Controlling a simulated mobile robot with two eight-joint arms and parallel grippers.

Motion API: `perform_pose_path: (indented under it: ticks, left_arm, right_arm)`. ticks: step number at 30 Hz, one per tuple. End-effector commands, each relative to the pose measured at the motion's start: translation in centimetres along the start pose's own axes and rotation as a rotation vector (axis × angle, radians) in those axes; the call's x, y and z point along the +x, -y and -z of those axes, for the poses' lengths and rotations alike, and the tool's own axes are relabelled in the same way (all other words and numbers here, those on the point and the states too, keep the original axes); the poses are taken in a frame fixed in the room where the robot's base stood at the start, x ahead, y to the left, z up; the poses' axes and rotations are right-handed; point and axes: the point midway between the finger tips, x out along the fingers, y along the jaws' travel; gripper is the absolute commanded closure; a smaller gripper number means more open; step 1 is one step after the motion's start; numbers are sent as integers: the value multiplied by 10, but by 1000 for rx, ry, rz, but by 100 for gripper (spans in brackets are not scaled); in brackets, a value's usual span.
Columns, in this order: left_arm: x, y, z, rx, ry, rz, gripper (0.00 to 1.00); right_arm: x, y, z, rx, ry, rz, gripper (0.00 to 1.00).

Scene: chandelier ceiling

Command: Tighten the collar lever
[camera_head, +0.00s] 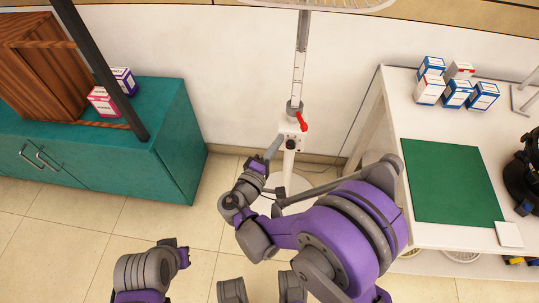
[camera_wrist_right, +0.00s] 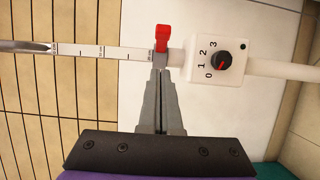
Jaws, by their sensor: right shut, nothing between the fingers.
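The collar (camera_head: 294,107) is a grey ring around the upright pole of a standing fan. Its red lever (camera_head: 303,123) sticks out and down to the right in the head view. In the right wrist view, the red lever (camera_wrist_right: 161,38) sits on the collar (camera_wrist_right: 161,62), and the picture lies sideways. My right gripper (camera_head: 274,147) is shut and empty, just left of the pole below the collar. In the right wrist view, the closed fingertips (camera_wrist_right: 160,74) end at the collar's edge; whether they touch it I cannot tell.
A white control box (camera_head: 291,139) with a dark knob (camera_wrist_right: 221,63) is on the pole below the collar. A teal cabinet (camera_head: 175,130) stands left. A white table with a green mat (camera_head: 453,182) and several small boxes (camera_head: 457,92) stands right. The wall is close behind.

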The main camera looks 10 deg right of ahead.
Motion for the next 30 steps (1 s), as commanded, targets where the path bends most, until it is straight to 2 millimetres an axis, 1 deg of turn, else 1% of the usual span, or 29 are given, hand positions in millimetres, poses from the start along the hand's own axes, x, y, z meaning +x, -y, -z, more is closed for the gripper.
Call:
perform_pose_path:
  ticks: [1, 3, 6, 9, 14, 25, 30]
  left_arm:
    - [2, 0, -1, 0, 1, 0, 100]
    - [3, 0, -1, 0, 1, 0, 100]
    - [6, 0, -2, 0, 2, 0, 100]
    - [8, 0, -2, 0, 3, 0, 100]
    - [8, 0, -2, 0, 3, 0, 100]
    - [8, 0, -2, 0, 3, 0, 100]
    - [8, 0, -2, 0, 3, 0, 100]
  right_arm:
    - [12, 1, -1, -1, 4, 0, 100]
    - [26, 1, -1, 0, 3, 0, 100]
    - [36, 1, -14, 0, 2, 0, 100]
    - [43, 1, -22, -1, 1, 0, 100]
    - [49, 0, -28, 0, 0, 0, 100]
    - [50, 0, -30, 0, 0, 0, 100]
    - [60, 0, -47, 0, 2, 0, 100]
